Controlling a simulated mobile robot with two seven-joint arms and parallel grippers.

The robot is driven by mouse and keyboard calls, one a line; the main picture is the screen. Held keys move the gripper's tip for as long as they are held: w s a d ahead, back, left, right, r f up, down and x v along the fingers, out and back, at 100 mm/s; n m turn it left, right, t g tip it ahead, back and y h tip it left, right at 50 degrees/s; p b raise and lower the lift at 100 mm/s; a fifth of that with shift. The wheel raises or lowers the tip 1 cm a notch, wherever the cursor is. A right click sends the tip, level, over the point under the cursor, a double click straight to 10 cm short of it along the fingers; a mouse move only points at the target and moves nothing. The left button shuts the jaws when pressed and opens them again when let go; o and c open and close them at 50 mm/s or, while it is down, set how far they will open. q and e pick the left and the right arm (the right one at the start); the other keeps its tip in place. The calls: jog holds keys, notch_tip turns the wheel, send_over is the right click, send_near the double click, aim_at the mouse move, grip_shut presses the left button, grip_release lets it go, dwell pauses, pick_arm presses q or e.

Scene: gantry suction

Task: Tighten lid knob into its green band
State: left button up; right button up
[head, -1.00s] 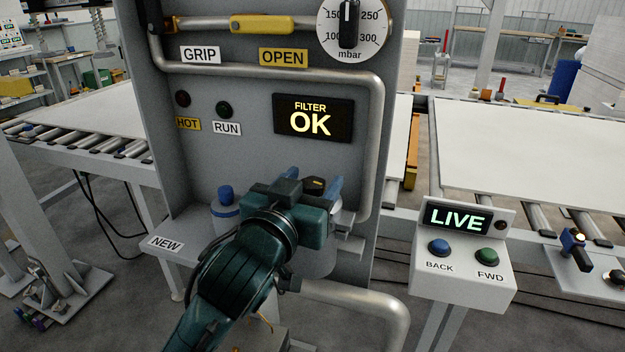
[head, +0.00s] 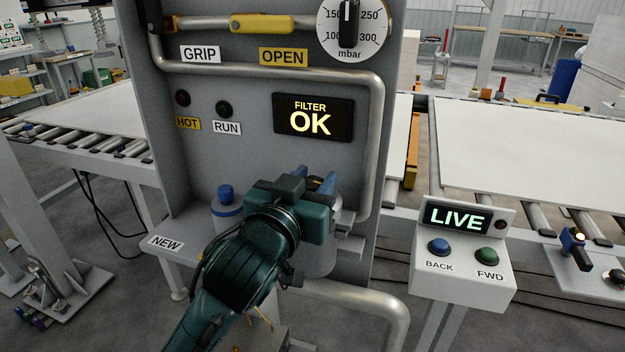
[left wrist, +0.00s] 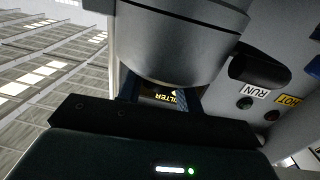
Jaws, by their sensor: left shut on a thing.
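My left gripper (head: 318,184) is at the top of the grey filter housing (head: 322,261), below the FILTER OK display (head: 313,119). Its blue fingers are closed on the lid knob, which the gripper body hides in the head view. In the left wrist view the rounded grey housing (left wrist: 185,45) fills the top, close to the gripper. The green band and the knob's pointer cannot be made out in either view. My right gripper is not in view.
A blue-topped canister (head: 226,205) stands on the NEW shelf (head: 172,246), just left of the gripper. A bent grey pipe (head: 376,150) runs down the panel's right side. A control box (head: 463,262) with a LIVE display stands to the right.

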pick_arm(q)
jog(key=shift+r+m+g+h+p, duration=0.15)
jog(key=shift+m+g+h+p, duration=0.2)
jog(key=shift+h+p, duration=0.35)
jog(key=shift+a+m+g+h+p, duration=0.1)
jog(key=shift+m+g+h+p, duration=0.35)
jog(key=shift+m+h+p, duration=0.6)
jog(key=shift+m+g+h+p, duration=0.5)
jog(key=shift+g+h+p, duration=0.25)
jog(key=shift+g+p, duration=0.05)
jog(key=shift+m+g+h, duration=0.5)
jog(key=shift+g+h, duration=0.1)
jog(key=shift+f, duration=0.2)
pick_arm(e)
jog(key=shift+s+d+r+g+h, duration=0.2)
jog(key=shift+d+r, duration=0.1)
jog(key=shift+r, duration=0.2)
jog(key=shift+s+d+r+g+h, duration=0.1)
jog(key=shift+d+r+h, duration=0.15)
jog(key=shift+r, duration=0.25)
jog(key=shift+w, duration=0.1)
pick_arm(q)
jog(key=o, duration=1)
jog(key=shift+c, duration=0.2)
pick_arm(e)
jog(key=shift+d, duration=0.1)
